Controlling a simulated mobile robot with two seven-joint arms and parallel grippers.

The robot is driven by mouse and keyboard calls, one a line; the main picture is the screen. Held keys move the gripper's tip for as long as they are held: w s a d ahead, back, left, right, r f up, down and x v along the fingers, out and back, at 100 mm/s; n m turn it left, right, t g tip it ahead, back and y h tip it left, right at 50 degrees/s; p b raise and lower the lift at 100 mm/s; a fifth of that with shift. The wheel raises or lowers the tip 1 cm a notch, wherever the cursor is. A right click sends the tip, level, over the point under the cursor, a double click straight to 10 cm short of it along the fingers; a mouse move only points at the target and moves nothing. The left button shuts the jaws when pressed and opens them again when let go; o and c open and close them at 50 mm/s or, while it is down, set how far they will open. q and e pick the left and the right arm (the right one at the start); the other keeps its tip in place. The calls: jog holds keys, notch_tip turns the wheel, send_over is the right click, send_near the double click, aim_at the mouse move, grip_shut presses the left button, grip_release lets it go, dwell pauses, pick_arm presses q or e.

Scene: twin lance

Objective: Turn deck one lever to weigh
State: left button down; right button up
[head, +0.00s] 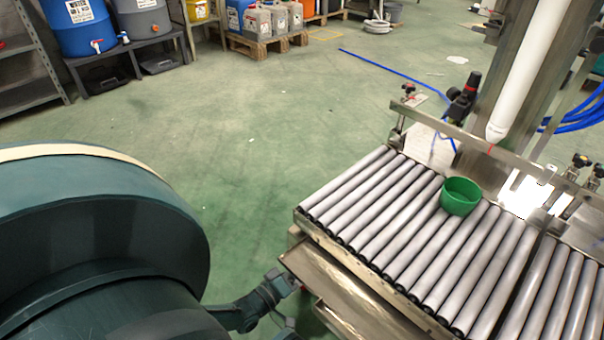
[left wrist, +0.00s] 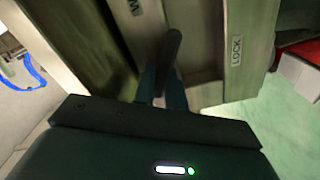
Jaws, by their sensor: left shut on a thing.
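The dark lever (left wrist: 174,46) shows in the left wrist view, its end standing up between a partly cut-off label beginning with W (left wrist: 134,7) on the left and a LOCK label (left wrist: 237,51) on the right. My left gripper (left wrist: 162,88) is shut on the lever, which passes between its dark fingers. In the head view my left gripper (head: 290,283) is low at the near left corner of the roller deck (head: 350,262). The lever cannot be made out there. My right gripper is not in view.
A green bowl (head: 461,196) stands on the rollers. A metal column with a white pipe (head: 527,65) rises behind the deck. A blue hose (head: 385,68) lies on the floor. The green floor (head: 235,150) left of the deck is mostly clear.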

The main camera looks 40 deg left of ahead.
pick_arm(q)
jog(key=n, duration=0.5)
jog(key=shift+r+n, duration=0.1)
jog(key=shift+n, duration=0.3)
dwell(0.4)
jog(key=c, duration=1.4)
grip_release()
jog(key=shift+c, duration=0.2)
jog(key=shift+r, duration=0.1)
